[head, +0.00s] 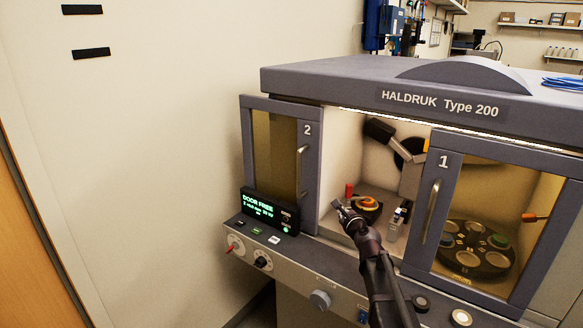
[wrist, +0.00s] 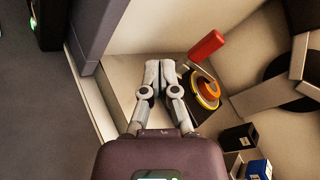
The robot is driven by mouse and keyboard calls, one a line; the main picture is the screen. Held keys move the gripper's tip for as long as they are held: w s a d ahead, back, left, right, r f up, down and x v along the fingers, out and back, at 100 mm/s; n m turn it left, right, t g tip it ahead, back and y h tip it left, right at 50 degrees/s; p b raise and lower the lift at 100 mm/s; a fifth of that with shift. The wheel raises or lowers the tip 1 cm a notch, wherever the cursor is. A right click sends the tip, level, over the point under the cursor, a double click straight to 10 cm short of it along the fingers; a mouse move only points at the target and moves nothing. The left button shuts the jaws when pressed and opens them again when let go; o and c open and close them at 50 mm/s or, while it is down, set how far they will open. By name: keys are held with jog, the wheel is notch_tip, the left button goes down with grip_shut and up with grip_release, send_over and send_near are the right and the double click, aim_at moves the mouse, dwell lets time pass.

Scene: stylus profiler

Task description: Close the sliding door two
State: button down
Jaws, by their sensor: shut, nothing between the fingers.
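Sliding door two (head: 282,165) is a grey-framed glass panel marked 2 on the left front of the HALDRUK Type 200 machine. It stands at the left side, with a wide gap between it and door one (head: 445,215). Its vertical metal handle (head: 301,172) is on its right part. In the wrist view a grey door edge (wrist: 97,35) shows at the upper left. My gripper (head: 340,209) is shut and empty at the opening, right of door two and apart from its handle. It also shows in the wrist view (wrist: 160,68).
Inside the opening are a small stage with yellow and orange rings (wrist: 208,90), a red-topped part (wrist: 206,46) and small boxes (wrist: 239,138). A display reading DOOR FREE (head: 263,209) sits below door two. A control panel with knobs (head: 261,262) runs along the front.

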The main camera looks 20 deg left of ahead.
jog(key=s+a+r+n+g+h+p, duration=0.1)
jog(key=s+a+n+h+p, duration=0.3)
jog(key=n, duration=0.7)
jog(key=s+a+r+n+p, duration=0.15)
jog(key=a+n, duration=0.45)
jog(key=n, duration=0.6)
jog(key=s+a+r+n+t+p, duration=0.2)
jog(key=a+r+n, duration=0.2)
jog(key=n, duration=0.5)
jog(key=s+a+r+n+t+h+p, duration=0.1)
jog(key=s+a+r+n+t+p, duration=0.1)
jog(key=r+n, duration=0.5)
jog(key=s+a+n+p, duration=0.1)
jog(key=a+n, duration=0.1)
jog(key=n, duration=0.1)
jog(key=shift+s+a+t, duration=0.2)
jog(key=shift+s+t, duration=0.05)
jog(key=shift+t, duration=0.05)
jog(key=shift+w, duration=0.15)
jog(key=w+d, duration=0.2)
jog(key=w, duration=0.7)
